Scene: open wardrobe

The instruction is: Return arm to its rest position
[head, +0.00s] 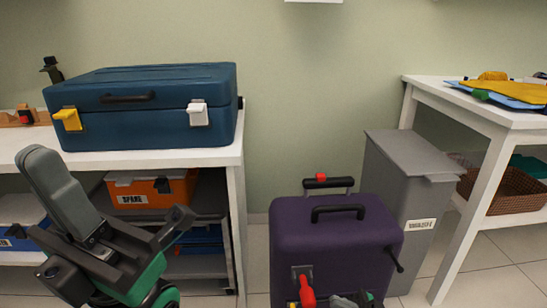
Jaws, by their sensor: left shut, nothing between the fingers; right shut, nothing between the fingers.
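My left gripper (42,160) is at the lower left, in front of the white table with the blue case. Its grey finger part points up and left, and the gripper is shut and empty. My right gripper (350,300) shows only in part at the bottom edge, in front of the purple suitcase (335,235). It is shut with nothing in it; whether it touches the suitcase I cannot tell. Most of both arms is out of view.
A blue case (150,125) with yellow and white latches lies on the left table (150,160). An orange box (150,190) is below. A grey bin (405,190) stands behind the suitcase. A white table (470,112) with folded cloths is at right.

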